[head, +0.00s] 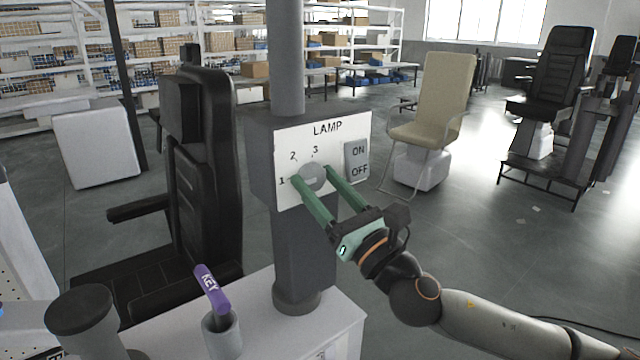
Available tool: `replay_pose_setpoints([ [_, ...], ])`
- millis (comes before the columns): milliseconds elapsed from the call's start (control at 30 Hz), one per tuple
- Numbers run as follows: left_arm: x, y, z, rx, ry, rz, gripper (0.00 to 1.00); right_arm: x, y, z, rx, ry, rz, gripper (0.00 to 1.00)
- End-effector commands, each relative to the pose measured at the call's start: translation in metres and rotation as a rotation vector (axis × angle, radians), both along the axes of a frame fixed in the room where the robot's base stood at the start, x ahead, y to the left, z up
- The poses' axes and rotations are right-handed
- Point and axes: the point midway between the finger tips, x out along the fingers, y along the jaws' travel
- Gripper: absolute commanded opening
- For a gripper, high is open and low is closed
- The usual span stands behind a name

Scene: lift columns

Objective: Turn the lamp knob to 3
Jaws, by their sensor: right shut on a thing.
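The lamp panel (287,143) is a white plate on a dark grey box on a column. It bears the word LAMP, the marks 1, 2 and 3, and an ON/OFF switch (356,161) at its right. The round grey knob (313,177) sits below the marks. My right gripper (312,180) reaches in from the lower right, its two green fingers on either side of the knob, shut on it. The fingers hide part of the knob's rim, and I cannot tell which mark it points to. My left gripper is not in view.
A purple KEY tag (212,289) stands in a grey cup (222,334) on the white table (335,318) below the panel. A black chair (205,170) stands close at left. A beige chair (436,100) stands behind at right. Open floor lies to the right.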

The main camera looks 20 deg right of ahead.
Motion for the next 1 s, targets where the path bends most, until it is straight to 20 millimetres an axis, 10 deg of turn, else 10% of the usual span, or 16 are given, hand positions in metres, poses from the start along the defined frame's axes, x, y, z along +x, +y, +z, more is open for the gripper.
replay_pose_setpoints([
  [167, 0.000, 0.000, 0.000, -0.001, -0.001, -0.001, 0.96, 0.000, 0.000, 0.000, 0.000, 0.000, 0.000, 0.04],
  [1000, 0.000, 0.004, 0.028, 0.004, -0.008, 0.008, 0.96, -0.001, 0.003, 0.003, 0.431, 0.158, 0.002, 0.04],
])
